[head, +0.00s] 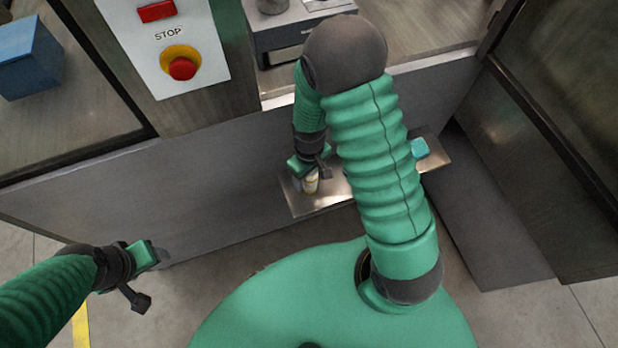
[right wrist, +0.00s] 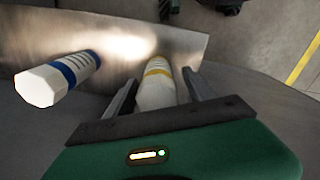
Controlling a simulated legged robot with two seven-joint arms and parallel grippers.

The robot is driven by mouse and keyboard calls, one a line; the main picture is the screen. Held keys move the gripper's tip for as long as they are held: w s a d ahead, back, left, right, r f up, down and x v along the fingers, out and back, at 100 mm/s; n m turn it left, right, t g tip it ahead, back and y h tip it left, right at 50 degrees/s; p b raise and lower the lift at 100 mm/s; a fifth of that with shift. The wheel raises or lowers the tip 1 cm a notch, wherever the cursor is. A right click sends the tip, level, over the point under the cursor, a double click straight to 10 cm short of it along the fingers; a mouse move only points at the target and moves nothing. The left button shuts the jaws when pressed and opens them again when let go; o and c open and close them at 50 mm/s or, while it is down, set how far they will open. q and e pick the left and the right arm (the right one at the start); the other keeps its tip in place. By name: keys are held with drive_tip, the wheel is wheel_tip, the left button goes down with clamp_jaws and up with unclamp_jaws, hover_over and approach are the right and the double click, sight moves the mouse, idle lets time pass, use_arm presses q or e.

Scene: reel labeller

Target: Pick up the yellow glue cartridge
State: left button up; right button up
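The yellow glue cartridge, white with a yellow band (right wrist: 158,72), stands between the two fingers of my right gripper (right wrist: 160,78) in the right wrist view. The fingers are open, with a gap on each side of it. In the head view the cartridge (head: 310,185) shows on a metal shelf (head: 308,206), just below my right gripper (head: 317,170). A white cartridge with a blue band (right wrist: 60,78) is to the left in the right wrist view. My left gripper (head: 157,258) is away from the shelf at lower left; its finger opening is unclear.
A cyan object (head: 420,148) is on the shelf's right end. My right arm hides the shelf's middle. A grey machine panel (head: 220,180) rises behind the shelf. A red stop button (head: 182,68), a blue box (head: 28,58) and a grey device (head: 285,35) are above.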

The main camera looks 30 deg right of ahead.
drive_tip(key=shift+d, duration=0.2)
drive_tip(key=c, duration=0.9)
clamp_jaws()
drive_tip(key=shift+a, duration=0.1)
drive_tip(key=shift+r, duration=0.1)
